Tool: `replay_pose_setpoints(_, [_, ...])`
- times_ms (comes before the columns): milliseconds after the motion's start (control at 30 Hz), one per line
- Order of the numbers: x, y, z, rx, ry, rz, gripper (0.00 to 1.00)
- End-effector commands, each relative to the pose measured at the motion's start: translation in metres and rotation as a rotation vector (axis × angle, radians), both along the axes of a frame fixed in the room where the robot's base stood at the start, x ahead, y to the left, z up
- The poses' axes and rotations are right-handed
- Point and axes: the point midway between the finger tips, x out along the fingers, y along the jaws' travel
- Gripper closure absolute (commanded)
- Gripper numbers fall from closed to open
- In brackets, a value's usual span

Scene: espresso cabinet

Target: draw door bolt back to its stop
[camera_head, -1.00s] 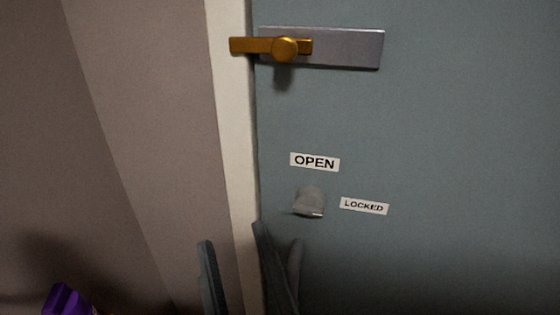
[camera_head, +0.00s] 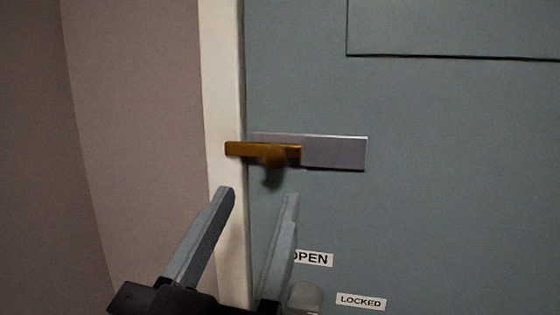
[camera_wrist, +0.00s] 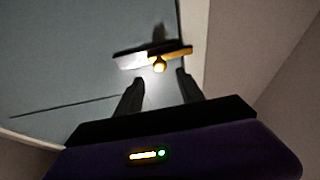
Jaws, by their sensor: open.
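The door bolt (camera_head: 237,149) is a brass bar with a round knob (camera_head: 274,157), lying level on a grey metal plate (camera_head: 335,152) on the blue-grey door. Its left end reaches across the door edge over the pale frame. My gripper (camera_head: 262,192) is open and empty, its two fingers pointing up, a little below the bolt and apart from it. In the wrist view the knob (camera_wrist: 159,66) shows just beyond and between the fingertips (camera_wrist: 160,76), with the plate (camera_wrist: 130,60) beside it.
The cream door frame (camera_head: 222,80) runs upright left of the door, with a brownish wall (camera_head: 130,120) beyond. Below the bolt are an OPEN label (camera_head: 315,259), partly covered by my finger, a grey turn knob (camera_head: 305,296) and a LOCKED label (camera_head: 361,301). A panel edge crosses the upper door.

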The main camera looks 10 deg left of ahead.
Motion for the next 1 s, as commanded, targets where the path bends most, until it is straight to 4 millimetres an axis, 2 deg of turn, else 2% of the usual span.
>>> replay_pose_setpoints(300, [0.042, -0.003, 0.021, 0.000, -0.002, -0.001, 0.55])
replay_pose_setpoints(500, [0.063, -0.003, 0.028, 0.000, -0.002, 0.001, 0.55])
replay_pose_setpoints(867, [0.068, -0.003, 0.029, 0.000, -0.003, 0.003, 0.55])
replay_pose_setpoints(1000, [0.068, -0.003, 0.029, 0.000, -0.003, 0.003, 0.78])
